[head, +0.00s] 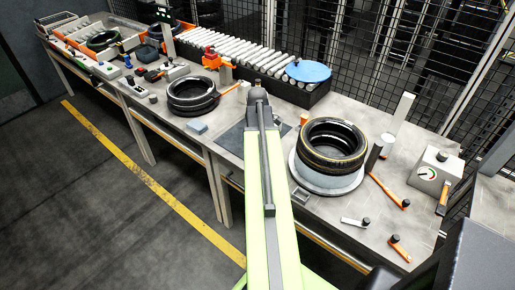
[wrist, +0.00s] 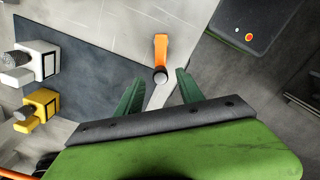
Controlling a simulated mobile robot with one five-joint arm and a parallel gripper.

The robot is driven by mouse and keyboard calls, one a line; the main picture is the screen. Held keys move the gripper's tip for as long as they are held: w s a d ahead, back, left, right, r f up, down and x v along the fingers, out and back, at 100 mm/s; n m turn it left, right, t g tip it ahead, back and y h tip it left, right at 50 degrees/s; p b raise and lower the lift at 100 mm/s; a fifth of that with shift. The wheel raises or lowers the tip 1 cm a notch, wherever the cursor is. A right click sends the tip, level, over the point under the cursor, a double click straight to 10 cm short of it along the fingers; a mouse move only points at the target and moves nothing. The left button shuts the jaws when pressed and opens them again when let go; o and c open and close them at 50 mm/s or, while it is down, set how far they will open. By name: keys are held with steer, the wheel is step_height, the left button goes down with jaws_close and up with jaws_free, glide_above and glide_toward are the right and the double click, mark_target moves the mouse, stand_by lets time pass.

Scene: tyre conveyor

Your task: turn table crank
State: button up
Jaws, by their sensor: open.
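In the wrist view an orange crank (wrist: 161,47) with a round grey knob (wrist: 160,76) stands out from a pale surface. My gripper (wrist: 160,90) has its two green fingers spread apart, with the knob just beyond the gap between them. Nothing is held, and I see no contact with the crank. In the head view my arm reaches forward over the bench and hides part of it; the fingers do not show there. A tyre (head: 334,137) lies on a round white turntable (head: 315,183) right of my arm.
Another tyre (head: 190,95) lies left of my arm, near a roller conveyor (head: 245,52) with a blue disc (head: 307,71). Orange-handled tools (head: 388,190) and a gauge box (head: 436,170) lie to the right. The wrist view shows white (wrist: 32,62) and yellow (wrist: 38,108) knobbed blocks.

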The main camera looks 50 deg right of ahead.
step_height(320, 180, up, 14)
steer(key=p, duration=1.2)
steer(key=shift+r+p, duration=0.15)
steer(key=shift+p, duration=0.2)
steer(key=w+a+f+n+b, duration=0.2)
steer(key=w+a, duration=0.5)
steer(key=a, duration=0.4)
steer(key=w+a+f+n+b, duration=0.2)
steer(key=w+a+n, duration=0.1)
steer(key=w+a, duration=0.55)
steer(key=s+a+f+m+b, duration=0.1)
steer(key=a+m, duration=0.5)
steer(key=a, duration=0.7)
steer(key=s+a+f+m+b, duration=0.2)
steer(key=a+m, duration=0.4)
steer(key=a, duration=0.7)
steer(key=shift+a, duration=0.15)
